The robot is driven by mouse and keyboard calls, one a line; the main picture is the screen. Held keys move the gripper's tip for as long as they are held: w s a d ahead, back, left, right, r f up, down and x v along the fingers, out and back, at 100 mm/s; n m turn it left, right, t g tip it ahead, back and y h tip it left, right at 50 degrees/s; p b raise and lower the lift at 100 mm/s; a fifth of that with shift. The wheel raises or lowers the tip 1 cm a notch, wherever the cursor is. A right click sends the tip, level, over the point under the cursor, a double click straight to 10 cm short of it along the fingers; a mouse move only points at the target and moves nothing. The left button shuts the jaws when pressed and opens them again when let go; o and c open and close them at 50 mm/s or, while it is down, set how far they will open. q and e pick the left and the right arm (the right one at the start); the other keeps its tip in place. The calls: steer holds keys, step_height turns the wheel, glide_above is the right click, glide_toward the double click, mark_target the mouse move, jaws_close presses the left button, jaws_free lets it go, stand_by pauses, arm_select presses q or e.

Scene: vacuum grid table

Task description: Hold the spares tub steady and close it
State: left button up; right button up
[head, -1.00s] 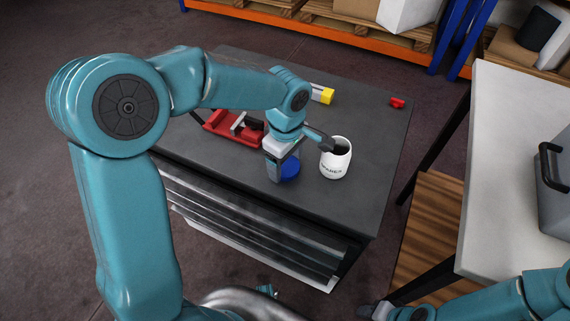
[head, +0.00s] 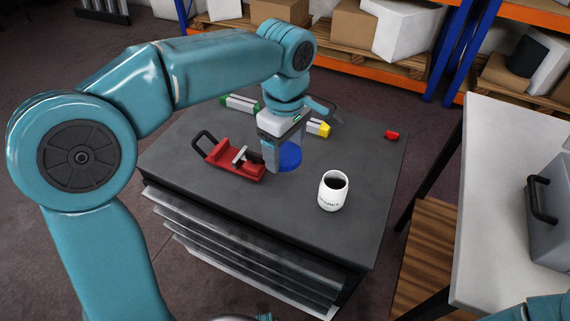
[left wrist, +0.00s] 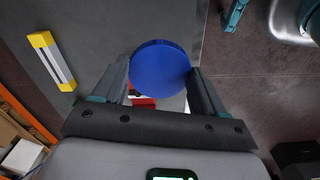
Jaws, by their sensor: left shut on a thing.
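The spares tub (head: 332,192) is a white, round pot with dark lettering. It stands upright on the dark grey table, its top open and dark inside. The round blue lid (head: 290,157) is in my left gripper (head: 284,160), up and to the left of the tub in the head view, apart from it. In the left wrist view the lid (left wrist: 160,68) sits between the two fingers, which are shut on it. The tub is not clearly seen in the wrist view. My right gripper is out of view; only a bit of its arm shows at the lower right.
A red clamp-like tool (head: 235,160) lies left of the lid. A yellow-ended block (head: 318,128) and a green-ended one (head: 240,103) lie behind. A small red piece (head: 392,135) is at the right edge. A white table (head: 500,190) with a grey case (head: 555,215) stands right.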

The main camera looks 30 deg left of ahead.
mark_target(285, 153)
arm_select(q)
steer(key=shift+r+p, duration=0.3)
steer(key=shift+r, duration=1.7)
